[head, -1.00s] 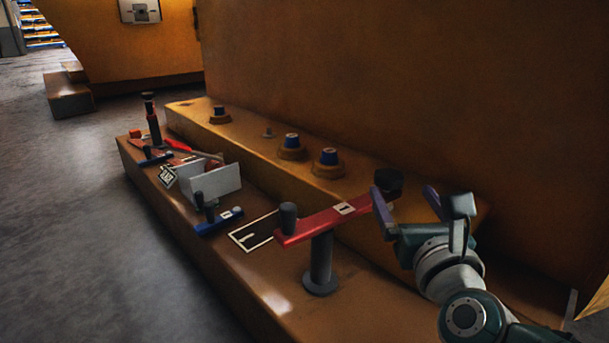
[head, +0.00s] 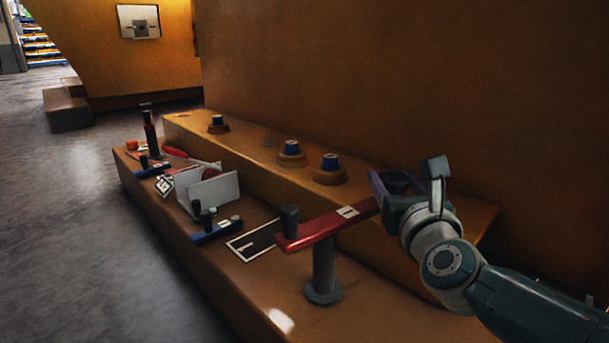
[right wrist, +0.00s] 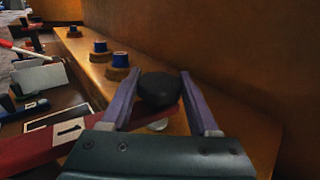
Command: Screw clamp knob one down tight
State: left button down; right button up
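The red clamp bar (head: 330,226) labelled 1 lies across a grey post (head: 323,268), its far end over the raised casting ledge. The dark clamp knob (head: 398,183) is at that far end. My right gripper (head: 392,188) is at the knob, coming from the right. In the right wrist view, the knob (right wrist: 158,90) sits between my two purple fingertips (right wrist: 160,85), with only thin gaps, if any, at its sides. The fingers look spread; firm contact cannot be made out. In the head view the knob is partly hidden by the gripper. My left gripper is out of view.
Blue-capped studs (head: 330,168) stand on the ledge (head: 270,163). On the lower step are a black framed plate (head: 254,242), a blue bar (head: 216,232), a white box (head: 213,190) and a tall dark post (head: 150,135). The casting wall (head: 400,80) rises behind.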

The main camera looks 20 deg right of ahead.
jog(key=c, duration=0.8)
jog(key=m+g+h, duration=0.1)
jog(key=m+h, duration=0.1)
jog(key=h, duration=0.1)
jog(key=shift+a, duration=0.15)
jog(key=m+g+h, duration=0.2)
jog(key=shift+w+f+h, duration=0.1)
jog(key=shift+h, duration=0.3)
jog(key=shift+m+g, duration=0.3)
jog(key=o, duration=1.4)
